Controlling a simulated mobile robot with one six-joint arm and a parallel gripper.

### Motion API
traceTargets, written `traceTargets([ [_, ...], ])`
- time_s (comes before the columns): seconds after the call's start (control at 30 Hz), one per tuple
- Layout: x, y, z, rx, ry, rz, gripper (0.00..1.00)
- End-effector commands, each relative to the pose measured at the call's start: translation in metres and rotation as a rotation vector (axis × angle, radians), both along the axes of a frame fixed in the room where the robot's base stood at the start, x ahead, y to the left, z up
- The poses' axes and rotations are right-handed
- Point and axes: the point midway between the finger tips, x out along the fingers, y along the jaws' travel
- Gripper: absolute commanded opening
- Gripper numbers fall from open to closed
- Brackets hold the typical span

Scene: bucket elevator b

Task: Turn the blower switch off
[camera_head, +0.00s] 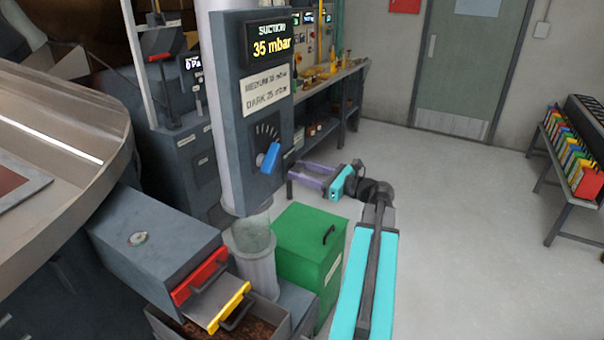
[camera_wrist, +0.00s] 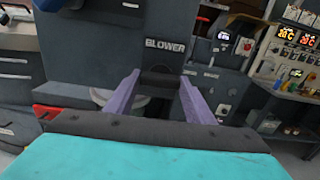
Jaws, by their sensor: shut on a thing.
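The blower switch (camera_wrist: 160,76) is a dark bar under the white BLOWER label (camera_wrist: 165,45) on a dark grey panel (camera_wrist: 172,18) in the wrist view. My gripper (camera_wrist: 160,84) has its two purple fingers on either side of the bar, shut on it. In the head view my gripper (camera_head: 293,172) reaches the right side of the grey suction box (camera_head: 232,110); the switch is hidden there. The box's front has a blue knob (camera_head: 270,158) and a display reading 35 mbar (camera_head: 271,45).
A green bin (camera_head: 308,255) and a clear cylinder (camera_head: 252,240) stand below the box. A drawer unit with red (camera_head: 200,276) and yellow (camera_head: 229,306) fronts is at lower left. A workbench (camera_head: 340,78) stands behind.

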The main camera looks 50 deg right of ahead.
Motion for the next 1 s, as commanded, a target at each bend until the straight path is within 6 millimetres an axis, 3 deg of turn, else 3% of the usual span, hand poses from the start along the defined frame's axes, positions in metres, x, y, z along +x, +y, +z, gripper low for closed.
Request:
traceTargets([
  [0.37, -0.0002, 0.001, -0.0038, -0.189, -0.046, 0.004, 0.26],
  [1.0, 0.0, 0.0009, -0.0055, -0.766, -0.187, 0.003, 0.26],
])
